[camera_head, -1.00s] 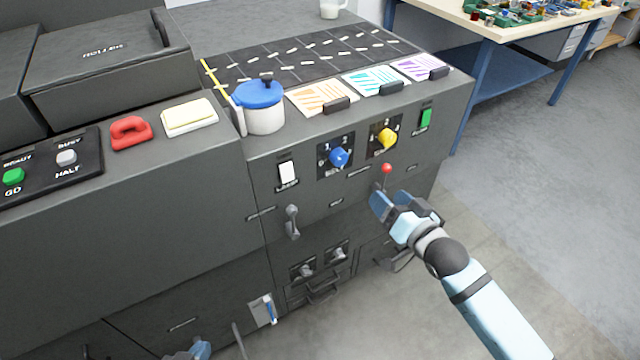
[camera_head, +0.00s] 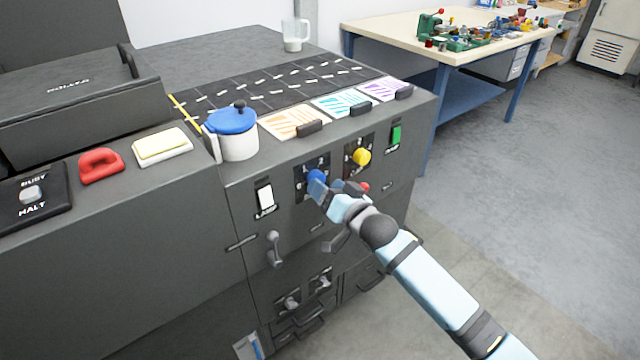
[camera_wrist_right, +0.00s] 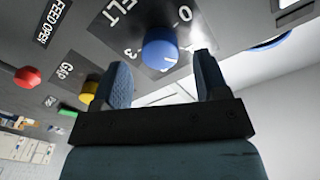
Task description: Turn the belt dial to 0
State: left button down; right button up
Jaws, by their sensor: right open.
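The belt dial is a blue knob (camera_head: 316,178) on a black numbered plate on the machine's front. In the right wrist view the blue knob (camera_wrist_right: 160,48) sits below part of the word BELT, with a 0 and a 3 near it. Its pointer setting is not clear. My right gripper (camera_head: 325,192) is at the dial in the head view. In the wrist view its open fingers (camera_wrist_right: 161,78) stand either side of the knob, with gaps visible; contact cannot be told. My left gripper is not in view.
The yellow gap dial (camera_head: 362,157) is just right of the blue one. A red ball lever (camera_head: 365,187) is close to my gripper. A white rocker switch (camera_head: 265,197) and a green switch (camera_head: 396,135) flank the dials. A blue-lidded pot (camera_head: 237,140) stands above.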

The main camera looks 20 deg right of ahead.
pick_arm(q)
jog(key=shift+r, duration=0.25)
pick_arm(e)
jog(key=shift+x, duration=1.5)
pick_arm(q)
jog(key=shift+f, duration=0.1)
pick_arm(e)
jog(key=shift+c, duration=0.2)
jog(key=c, duration=0.9)
